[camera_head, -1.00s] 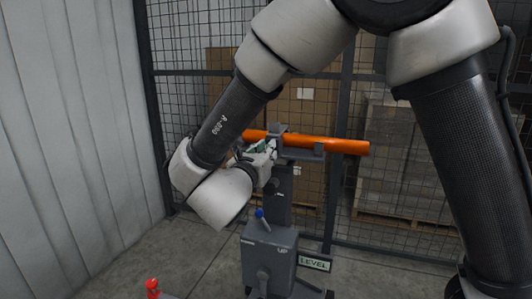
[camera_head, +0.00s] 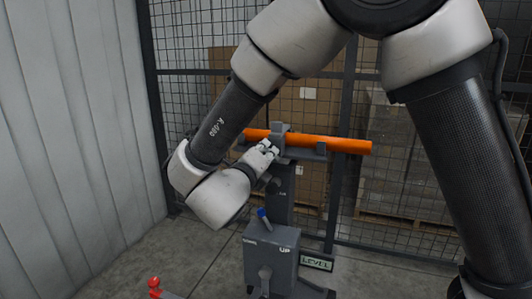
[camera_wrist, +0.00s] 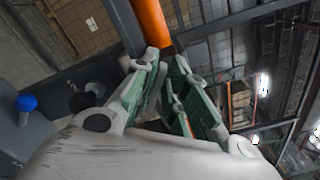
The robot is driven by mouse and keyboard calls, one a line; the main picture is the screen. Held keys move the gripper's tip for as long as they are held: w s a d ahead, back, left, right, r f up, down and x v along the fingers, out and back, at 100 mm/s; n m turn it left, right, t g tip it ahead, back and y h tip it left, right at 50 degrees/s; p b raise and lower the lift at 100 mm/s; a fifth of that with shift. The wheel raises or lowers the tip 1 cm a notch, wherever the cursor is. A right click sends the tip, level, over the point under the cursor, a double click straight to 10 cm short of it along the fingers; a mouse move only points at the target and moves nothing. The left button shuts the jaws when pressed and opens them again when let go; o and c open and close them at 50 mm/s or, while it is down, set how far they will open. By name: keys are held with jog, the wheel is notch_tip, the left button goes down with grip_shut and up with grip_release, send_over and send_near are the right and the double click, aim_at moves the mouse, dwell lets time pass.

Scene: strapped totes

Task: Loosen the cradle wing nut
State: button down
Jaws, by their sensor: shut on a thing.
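My gripper (camera_head: 268,147) is at the left side of the grey cradle (camera_head: 279,140), just below the orange tube (camera_head: 340,146). In the wrist view its green-padded fingers (camera_wrist: 166,62) are close together, with the orange tube (camera_wrist: 151,20) beyond the tips. The gripper is shut on the wing nut. The nut itself is hidden by the fingers in both views, so its angle cannot be seen. The orange tube lies level across the cradle on top of a grey post (camera_head: 279,195).
A grey box (camera_head: 271,256) marked UP stands below with a blue-tipped lever (camera_head: 262,214); the blue knob (camera_wrist: 27,103) shows in the wrist view. A LEVEL sign (camera_head: 317,263) is beside it. A red knob (camera_head: 154,283) is at lower left. Mesh fencing stands behind.

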jog(key=m, duration=1.1)
jog(key=d+f+m, duration=0.1)
jog(key=m, duration=1.1)
jog(key=d+m, duration=0.1)
jog(key=m, duration=1)
jog(key=shift+s+f, duration=0.3)
jog(key=shift+s, duration=0.1)
dwell(0.4)
jog(key=c, duration=1.6)
grip_release()
